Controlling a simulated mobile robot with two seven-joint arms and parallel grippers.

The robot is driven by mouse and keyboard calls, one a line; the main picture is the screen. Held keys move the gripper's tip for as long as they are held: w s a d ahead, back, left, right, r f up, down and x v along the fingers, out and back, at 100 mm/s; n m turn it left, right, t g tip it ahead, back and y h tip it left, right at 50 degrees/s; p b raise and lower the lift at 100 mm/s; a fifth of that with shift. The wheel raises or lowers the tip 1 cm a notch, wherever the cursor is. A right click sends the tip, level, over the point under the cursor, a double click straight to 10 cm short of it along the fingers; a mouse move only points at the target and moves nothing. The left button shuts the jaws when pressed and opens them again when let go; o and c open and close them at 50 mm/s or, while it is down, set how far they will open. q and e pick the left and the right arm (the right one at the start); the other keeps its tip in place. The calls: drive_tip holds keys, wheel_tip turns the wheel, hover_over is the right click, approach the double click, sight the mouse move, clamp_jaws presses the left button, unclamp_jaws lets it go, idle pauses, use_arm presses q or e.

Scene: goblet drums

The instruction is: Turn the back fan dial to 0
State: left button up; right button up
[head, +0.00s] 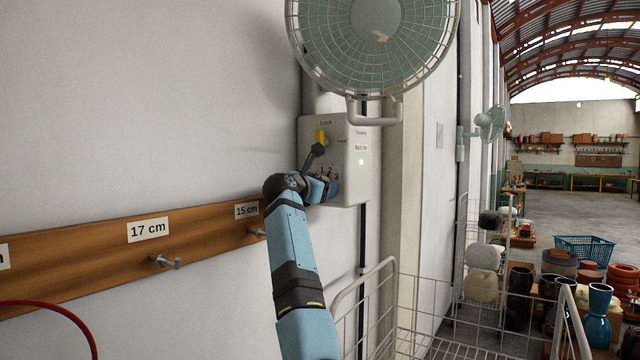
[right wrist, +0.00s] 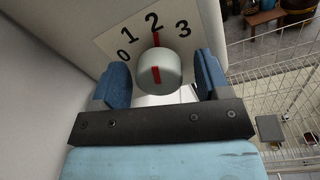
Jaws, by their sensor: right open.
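The fan dial (right wrist: 158,72) is a pale round knob with a red line, on a panel marked 0, 1, 2, 3. Its red line points at the 2. My right gripper (right wrist: 162,82) is open, with one blue finger on each side of the dial; I see gaps between fingers and knob. In the head view my right gripper (head: 322,189) is at the lower part of the grey control box (head: 348,165) on the wall and hides the dial. A label on the box seems to read "Back fan". My left gripper is not in view.
A caged green fan (head: 375,40) hangs just above the box. A yellow-tipped part (head: 321,136) sits on the box above my gripper. A wooden rail (head: 110,250) with hooks runs along the wall at left. A white wire basket (head: 430,335) stands below right.

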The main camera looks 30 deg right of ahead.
drive_tip(key=c, duration=0.9)
